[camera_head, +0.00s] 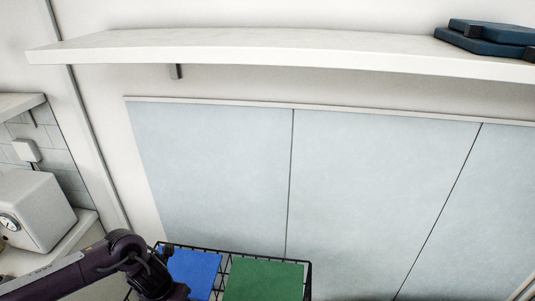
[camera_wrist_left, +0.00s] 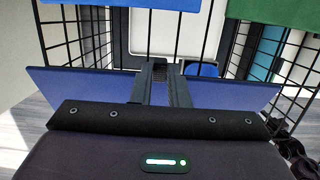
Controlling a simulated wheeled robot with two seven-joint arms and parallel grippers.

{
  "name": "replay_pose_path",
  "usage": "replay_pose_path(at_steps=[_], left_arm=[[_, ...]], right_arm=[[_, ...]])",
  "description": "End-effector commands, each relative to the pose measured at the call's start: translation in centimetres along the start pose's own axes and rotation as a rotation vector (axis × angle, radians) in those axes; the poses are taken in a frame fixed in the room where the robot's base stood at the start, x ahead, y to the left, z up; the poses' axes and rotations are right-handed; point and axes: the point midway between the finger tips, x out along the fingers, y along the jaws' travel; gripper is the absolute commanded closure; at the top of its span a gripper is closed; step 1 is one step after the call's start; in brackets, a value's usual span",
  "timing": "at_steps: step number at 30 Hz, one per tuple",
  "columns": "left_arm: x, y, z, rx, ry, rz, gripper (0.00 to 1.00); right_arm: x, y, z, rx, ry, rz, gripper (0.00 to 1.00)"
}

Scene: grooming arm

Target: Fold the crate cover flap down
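A black wire crate (camera_head: 310,265) stands at the bottom of the head view, with blue cloth (camera_head: 194,270) and green cloth (camera_head: 263,280) at its top. The left wrist view shows its wire walls (camera_wrist_left: 60,38), the blue cloth (camera_wrist_left: 150,4) and the green cloth (camera_wrist_left: 280,12). A wide dark blue panel (camera_wrist_left: 85,84) lies across that view behind my left gripper (camera_wrist_left: 164,70); I cannot tell whether it is the cover flap. The gripper's fingers are slightly apart, with a narrow gap and nothing clearly held. They point toward the crate. My right gripper is not in view.
A white shelf (camera_head: 250,46) with dark blue folded items (camera_head: 490,38) runs along the wall above. Pale blue wall panels (camera_head: 375,190) are behind the crate. A white appliance (camera_head: 32,210) stands on a counter at the left.

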Motion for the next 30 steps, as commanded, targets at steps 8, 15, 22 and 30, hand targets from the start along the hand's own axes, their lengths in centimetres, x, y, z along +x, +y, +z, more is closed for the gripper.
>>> replay_pose_path(at_steps=[8,15,22,30], left_arm=[[-0.7,0.0,-0.1,0.0,-0.017,0.001,0.87],[-0.8,0.0,-0.1,-0.001,-0.019,0.001,0.87],[-2.0,0.1,-0.6,-0.001,-0.044,0.001,0.87],[-3.4,0.1,-1.3,0.0,-0.081,0.001,0.87]], right_arm=[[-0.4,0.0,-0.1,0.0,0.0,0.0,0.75],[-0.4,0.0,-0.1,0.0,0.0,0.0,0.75],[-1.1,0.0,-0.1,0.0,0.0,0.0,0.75],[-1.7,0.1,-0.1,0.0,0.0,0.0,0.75]])
